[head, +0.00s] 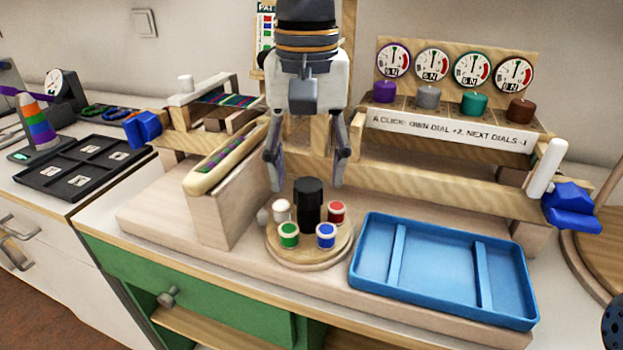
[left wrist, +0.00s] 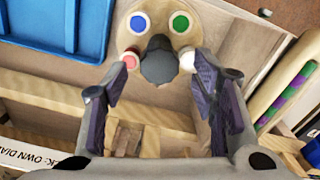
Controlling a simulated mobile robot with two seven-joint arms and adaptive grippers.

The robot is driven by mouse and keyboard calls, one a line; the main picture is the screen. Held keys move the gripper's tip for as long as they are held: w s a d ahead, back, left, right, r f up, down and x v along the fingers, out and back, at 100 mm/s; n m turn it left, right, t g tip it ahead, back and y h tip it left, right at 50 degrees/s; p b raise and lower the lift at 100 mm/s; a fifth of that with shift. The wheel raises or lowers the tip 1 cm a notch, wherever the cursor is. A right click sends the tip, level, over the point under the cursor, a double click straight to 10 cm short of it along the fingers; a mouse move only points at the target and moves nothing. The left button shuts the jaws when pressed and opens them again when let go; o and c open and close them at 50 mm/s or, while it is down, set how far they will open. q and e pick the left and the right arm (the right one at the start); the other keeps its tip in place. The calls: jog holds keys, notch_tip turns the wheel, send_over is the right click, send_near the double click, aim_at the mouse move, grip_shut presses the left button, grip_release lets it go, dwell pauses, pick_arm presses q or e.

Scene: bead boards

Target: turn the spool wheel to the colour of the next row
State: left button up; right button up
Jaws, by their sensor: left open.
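The spool wheel (head: 309,256) is a round wooden disc on the board, with a black upright knob (head: 307,203) at its middle. White (head: 281,210), green (head: 289,235), blue (head: 326,235) and red (head: 336,211) spools stand around it; green and blue face the front. My left gripper (head: 307,180) points down, open, with its fingers either side of and above the knob. In the left wrist view the knob (left wrist: 159,62) lies between the fingertips, apart from both. The pattern card (head: 266,30) is mostly hidden behind my gripper; red, blue and green marks show. My right gripper is out of view.
A blue divided tray (head: 392,258) stands close right of the wheel. A wooden block bearing a long bead holder (head: 224,162) stands close left.

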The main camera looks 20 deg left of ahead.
pick_arm(q)
jog(key=shift+f, duration=0.95)
